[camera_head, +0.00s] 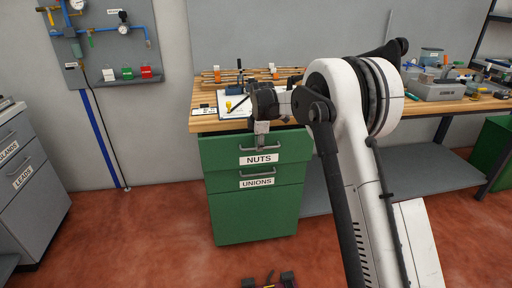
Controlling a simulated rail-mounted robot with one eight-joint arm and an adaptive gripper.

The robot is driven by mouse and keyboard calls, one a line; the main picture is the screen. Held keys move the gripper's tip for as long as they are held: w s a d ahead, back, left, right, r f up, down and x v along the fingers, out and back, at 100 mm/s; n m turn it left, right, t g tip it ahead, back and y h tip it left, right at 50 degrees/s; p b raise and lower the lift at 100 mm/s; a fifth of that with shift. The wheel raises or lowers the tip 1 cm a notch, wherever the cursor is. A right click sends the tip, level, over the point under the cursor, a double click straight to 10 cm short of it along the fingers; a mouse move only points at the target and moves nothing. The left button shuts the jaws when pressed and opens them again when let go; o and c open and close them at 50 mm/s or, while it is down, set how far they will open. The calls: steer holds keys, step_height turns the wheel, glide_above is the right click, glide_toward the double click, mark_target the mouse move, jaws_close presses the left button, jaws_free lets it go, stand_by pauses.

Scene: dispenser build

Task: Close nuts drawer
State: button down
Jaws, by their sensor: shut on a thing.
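The nuts drawer (222,152) is the top green drawer under the workbench, with a white NUTS label. Its front looks wider than the drawer below and seems to stand out a little from the cabinet. My gripper (261,142) points down at the middle of this drawer's front. It is shut on the nuts drawer handle (247,149), whose ends show on both sides of the fingers. The inside of the drawer cannot be seen.
The unions drawer (225,182), with its own handle, is just below. The workbench (205,125) above carries a clipboard and tools. A grey cabinet (40,205) stands at the left. A dark object (268,282) lies on the floor in front. Red floor between is clear.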

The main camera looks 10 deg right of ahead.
steer(key=c, duration=2.1)
jaws_free()
step_height(320, 180, up, 12)
steer(key=s, duration=0.2)
steer(key=shift+s, duration=0.2)
steer(key=shift+f, duration=0.1)
